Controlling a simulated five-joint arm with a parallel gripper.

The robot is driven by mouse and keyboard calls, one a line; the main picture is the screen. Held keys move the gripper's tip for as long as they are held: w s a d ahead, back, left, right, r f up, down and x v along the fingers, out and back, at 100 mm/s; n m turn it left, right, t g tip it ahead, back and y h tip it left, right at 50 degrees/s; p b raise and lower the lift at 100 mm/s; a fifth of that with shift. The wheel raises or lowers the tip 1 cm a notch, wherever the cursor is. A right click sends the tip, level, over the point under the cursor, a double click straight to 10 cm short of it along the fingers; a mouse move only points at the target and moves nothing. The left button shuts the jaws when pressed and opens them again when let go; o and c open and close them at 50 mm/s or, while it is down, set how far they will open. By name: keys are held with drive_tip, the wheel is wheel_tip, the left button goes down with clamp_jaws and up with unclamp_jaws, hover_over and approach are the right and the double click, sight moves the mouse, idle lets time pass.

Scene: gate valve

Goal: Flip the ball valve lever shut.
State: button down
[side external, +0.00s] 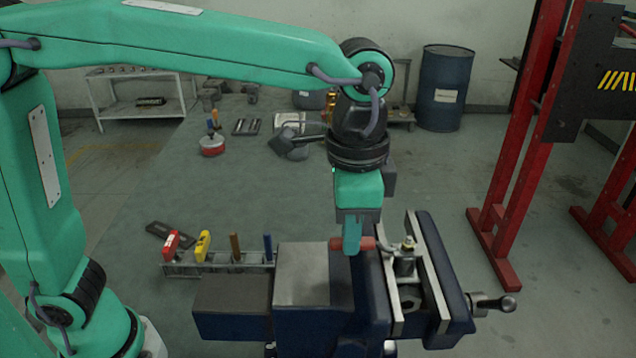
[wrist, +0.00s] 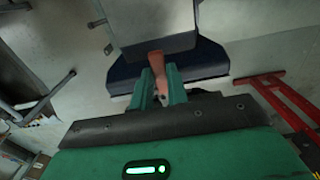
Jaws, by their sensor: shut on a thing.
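The ball valve (side external: 404,264) is held upright between the jaws of the dark blue vise (side external: 458,300). Its lever has a red grip (side external: 367,243) that points left from the valve's top in the side view. My gripper (side external: 352,236) points down, with its green fingers shut on the grip near its outer end. In the wrist view, the red grip (wrist: 157,62) lies between the fingertips of my gripper (wrist: 161,78). The valve body is not clear in the wrist view. The fingers hide part of the grip.
The vise handle (side external: 495,303) sticks out at the right. A tool rack (side external: 222,266) with coloured-handled tools stands left of the vise. A red frame (side external: 510,160) stands on the right and a blue drum (side external: 444,88) at the back. The air above the valve is free.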

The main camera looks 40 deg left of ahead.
drive_tip(key=shift+w+a, duration=0.1)
drive_tip(key=c, duration=1.4)
unclamp_jaws()
drive_tip(key=shift+o, duration=0.2)
drive_tip(key=shift+r, duration=0.15)
drive_tip(key=shift+r, duration=3.75)
drive_tip(key=shift+a, duration=0.1)
